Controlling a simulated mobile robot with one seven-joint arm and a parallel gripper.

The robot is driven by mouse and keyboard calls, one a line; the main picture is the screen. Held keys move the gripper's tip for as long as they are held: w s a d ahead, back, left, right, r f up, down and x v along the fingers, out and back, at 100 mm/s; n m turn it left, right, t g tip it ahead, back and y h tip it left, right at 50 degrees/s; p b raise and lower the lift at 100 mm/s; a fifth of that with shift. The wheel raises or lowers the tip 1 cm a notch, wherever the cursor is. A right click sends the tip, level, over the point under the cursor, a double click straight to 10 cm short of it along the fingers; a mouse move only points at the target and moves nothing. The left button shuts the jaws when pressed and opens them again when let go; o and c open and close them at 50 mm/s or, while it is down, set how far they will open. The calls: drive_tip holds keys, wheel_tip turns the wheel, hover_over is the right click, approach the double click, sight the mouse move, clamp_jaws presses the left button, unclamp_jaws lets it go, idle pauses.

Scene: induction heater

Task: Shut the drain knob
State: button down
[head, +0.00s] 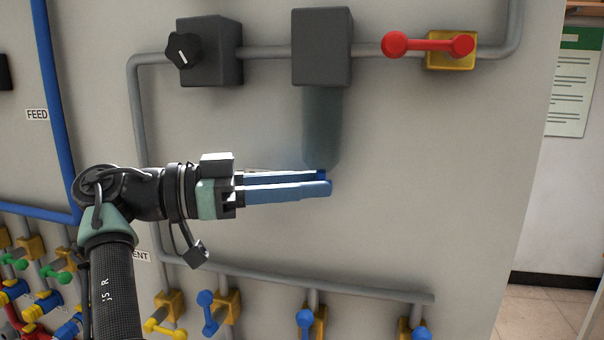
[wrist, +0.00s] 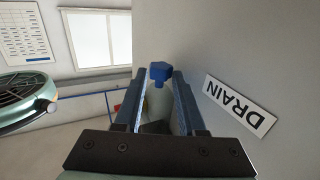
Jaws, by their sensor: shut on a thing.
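The blue drain knob (wrist: 160,71) sits between the tips of my gripper (head: 325,181) in the wrist view. In the head view only a small darker blue part of it (head: 322,173) shows behind the fingertips, at the lower end of a see-through cylinder (head: 322,125). My gripper's long blue fingers point right, level, in front of the grey panel, and are shut on the knob. The white DRAIN label (wrist: 239,107) is on the panel beside the fingers in the wrist view. The fingers hide most of the knob in the head view, so its turn cannot be told.
A dark grey box (head: 321,46) stands above the cylinder on a grey pipe. A black knob (head: 184,50) is at upper left and a red handle (head: 429,44) at upper right. Several coloured valves line the bottom, including a blue one (head: 305,320). The panel right of the fingertips is clear.

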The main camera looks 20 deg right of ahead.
drive_tip(key=shift+f+m+g+p, duration=0.1)
drive_tip(key=shift+m+g+p, duration=0.2)
drive_tip(key=shift+m+g, duration=0.3)
drive_tip(key=c, duration=0.5)
unclamp_jaws()
drive_tip(key=shift+r, duration=0.25)
drive_tip(key=shift+s+f+n+t+b, duration=0.1)
drive_tip(key=shift+f+n+t+b, duration=0.05)
drive_tip(key=shift+n+t+b, duration=0.3)
